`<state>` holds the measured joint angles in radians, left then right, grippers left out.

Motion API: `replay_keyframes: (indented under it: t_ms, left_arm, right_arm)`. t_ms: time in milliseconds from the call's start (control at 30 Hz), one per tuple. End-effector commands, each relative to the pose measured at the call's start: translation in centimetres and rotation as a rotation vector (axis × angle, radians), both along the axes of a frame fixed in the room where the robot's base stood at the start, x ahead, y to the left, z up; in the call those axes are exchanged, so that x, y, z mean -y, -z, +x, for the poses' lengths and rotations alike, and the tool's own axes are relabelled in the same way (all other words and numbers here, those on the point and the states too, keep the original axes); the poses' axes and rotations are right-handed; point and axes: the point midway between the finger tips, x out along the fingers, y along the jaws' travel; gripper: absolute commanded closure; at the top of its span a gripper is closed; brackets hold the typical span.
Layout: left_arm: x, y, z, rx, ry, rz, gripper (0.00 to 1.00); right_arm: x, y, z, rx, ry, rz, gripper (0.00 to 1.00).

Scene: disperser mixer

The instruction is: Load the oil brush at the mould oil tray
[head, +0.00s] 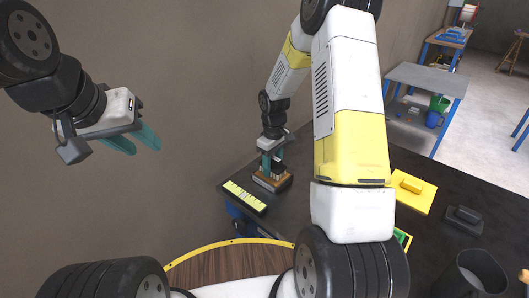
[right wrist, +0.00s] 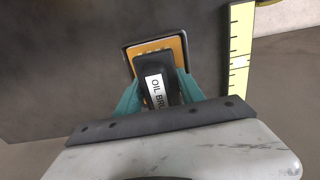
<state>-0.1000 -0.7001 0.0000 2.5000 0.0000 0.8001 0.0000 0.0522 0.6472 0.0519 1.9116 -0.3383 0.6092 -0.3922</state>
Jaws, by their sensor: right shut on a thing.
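My right gripper (head: 272,160) is shut on the oil brush, which has a dark handle with a white label reading "OIL BRU" (right wrist: 157,88) in the right wrist view. The teal fingers close on both sides of the handle.
A yellow plate with a handle (head: 412,191), a dark block (head: 464,218) and a dark cylindrical container (head: 474,272) stand at the right. A wall runs behind the bench.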

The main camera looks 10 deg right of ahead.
Motion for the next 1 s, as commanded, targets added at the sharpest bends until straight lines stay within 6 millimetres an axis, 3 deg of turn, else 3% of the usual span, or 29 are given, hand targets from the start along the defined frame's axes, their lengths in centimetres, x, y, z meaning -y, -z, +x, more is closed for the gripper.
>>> replay_keyframes:
  t_ms: [1000]
  left_arm:
    - [0.0,0.0,0.0,0.0,0.0,0.0,0.64]
  right_arm:
    - [0.0,0.85,0.01,0.0,0.0,0.0,0.87]
